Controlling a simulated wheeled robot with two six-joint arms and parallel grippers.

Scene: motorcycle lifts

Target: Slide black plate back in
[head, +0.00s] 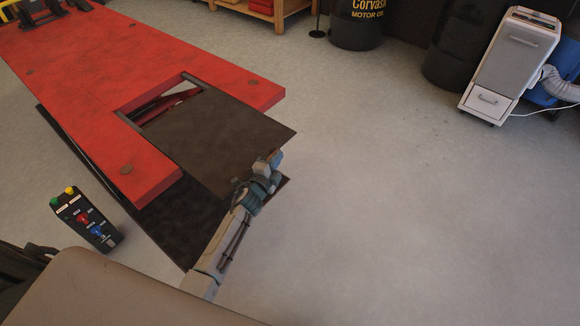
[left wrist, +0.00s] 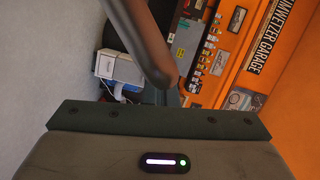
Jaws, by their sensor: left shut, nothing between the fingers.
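The black plate (head: 212,138) lies partly out of a rectangular cut-out in the red motorcycle lift (head: 75,82). Its outer end sticks out past the lift's end edge. An open gap with dark red parts shows between the plate's inner edge and the cut-out's far end. My left gripper (head: 273,161) is shut and empty, at the plate's outer edge, near its front right corner. I cannot tell whether it touches the plate. The left wrist view does not clearly show the plate or the fingertips. My right gripper is not in view.
A dark base (head: 170,228) lies under the lift's end. A control box with coloured buttons (head: 87,218) stands at the left. A white cabinet (head: 510,62) and dark oil drums (head: 357,22) stand at the back. The floor right of the lift is clear.

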